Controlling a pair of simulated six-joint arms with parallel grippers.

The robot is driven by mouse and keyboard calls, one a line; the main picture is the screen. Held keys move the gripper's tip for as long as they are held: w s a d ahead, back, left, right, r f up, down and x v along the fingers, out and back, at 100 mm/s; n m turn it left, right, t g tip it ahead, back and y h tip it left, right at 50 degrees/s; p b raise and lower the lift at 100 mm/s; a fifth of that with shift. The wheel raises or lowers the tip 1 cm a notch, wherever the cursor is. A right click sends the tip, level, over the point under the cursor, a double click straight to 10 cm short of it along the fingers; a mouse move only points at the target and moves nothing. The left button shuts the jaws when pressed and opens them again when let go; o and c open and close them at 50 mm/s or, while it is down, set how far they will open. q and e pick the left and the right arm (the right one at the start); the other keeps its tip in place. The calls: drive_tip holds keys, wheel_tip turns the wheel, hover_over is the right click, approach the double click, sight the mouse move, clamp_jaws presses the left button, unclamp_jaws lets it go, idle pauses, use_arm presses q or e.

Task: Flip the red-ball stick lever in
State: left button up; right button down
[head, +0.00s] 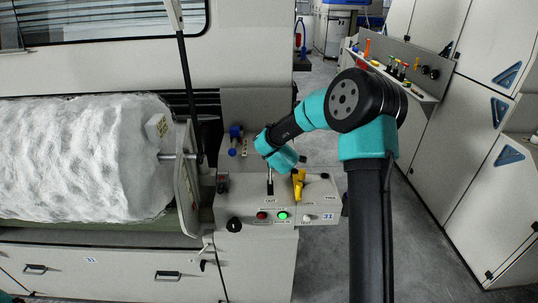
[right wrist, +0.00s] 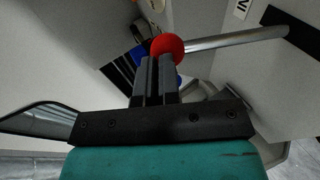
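The red-ball stick lever shows in the right wrist view as a red ball (right wrist: 167,46) on a bare metal rod (right wrist: 235,39) that runs right to a dark slot. In the head view the lower part of the rod (head: 270,186) rises upright from the control box, and its ball is hidden behind my right wrist. My right gripper (right wrist: 157,62) has its fingers close together, with the ball right at the fingertips. They look shut beside the ball rather than around it; whether they touch it is unclear. My left gripper is not in view.
The control box (head: 318,205) also carries a yellow handle (head: 298,184), a green light (head: 283,216), a red button (head: 261,215) and a black knob (head: 233,225). A blue-knobbed lever (head: 235,133) stands behind. The white fibre roll (head: 80,160) is at left; open floor (head: 325,262) is at right.

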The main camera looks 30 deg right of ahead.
drive_tip(key=shift+d, duration=0.15)
idle(0.4)
drive_tip(key=r+v, duration=0.1)
drive_tip(key=v, duration=1.3)
drive_tip(key=shift+w, duration=0.25)
drive_tip(key=s+a+f+m+g+y, duration=0.25)
drive_tip(key=a+f, duration=0.25)
drive_tip(key=f, duration=0.7)
drive_tip(key=s+a+f+m+g+y, duration=0.25)
drive_tip(key=a+f+m, duration=0.2)
drive_tip(key=f, duration=0.75)
drive_tip(key=s+a+f+m+g+y, duration=0.3)
drive_tip(key=s+a+f+m+g, duration=0.2)
drive_tip(key=s+a+f, duration=0.5)
drive_tip(key=s+f+m, duration=0.2)
drive_tip(key=s+f, duration=0.2)
drive_tip(key=s, duration=0.2)
drive_tip(key=shift+m+g, duration=0.3)
drive_tip(key=shift+s+a, duration=0.1)
drive_tip(key=shift+a, duration=0.05)
